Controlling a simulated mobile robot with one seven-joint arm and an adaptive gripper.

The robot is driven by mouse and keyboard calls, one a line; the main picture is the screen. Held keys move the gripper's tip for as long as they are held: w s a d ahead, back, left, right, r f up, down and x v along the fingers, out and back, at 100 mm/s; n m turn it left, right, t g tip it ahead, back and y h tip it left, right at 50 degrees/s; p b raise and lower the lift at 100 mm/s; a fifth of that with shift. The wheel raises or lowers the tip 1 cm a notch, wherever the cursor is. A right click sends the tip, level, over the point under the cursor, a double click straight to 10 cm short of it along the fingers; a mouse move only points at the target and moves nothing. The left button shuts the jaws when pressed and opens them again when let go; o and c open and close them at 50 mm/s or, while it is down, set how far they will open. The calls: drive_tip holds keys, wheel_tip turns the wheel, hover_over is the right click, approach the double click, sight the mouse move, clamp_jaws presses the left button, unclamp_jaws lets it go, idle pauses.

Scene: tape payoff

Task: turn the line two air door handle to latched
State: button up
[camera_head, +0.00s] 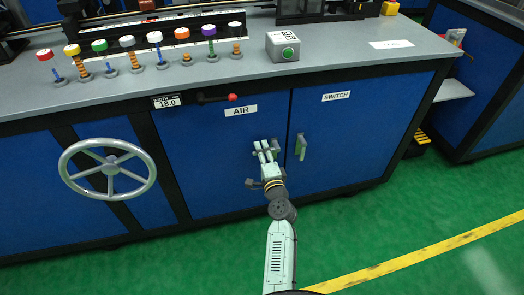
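The air door (205,150) is a blue panel in the front of the bench, under the white AIR label (240,111). My gripper (265,148) is at the right side of this door, with its pale fingers pointing up and away from me. A short grey piece, seemingly the air door handle (276,147), shows at the fingertips and looks roughly crosswise. The fingers hide most of it. I cannot tell whether they grip it, touch it or stand just in front of it.
To the right, the SWITCH door (345,145) has a pale green upright handle (301,147) close to my gripper. A handwheel (108,170) stands at left. A red-knobbed lever (232,98) projects above the air door. The green floor in front is clear.

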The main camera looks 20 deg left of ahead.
drive_tip(key=shift+w, duration=0.1)
drive_tip(key=shift+c, duration=0.3)
clamp_jaws()
idle(0.6)
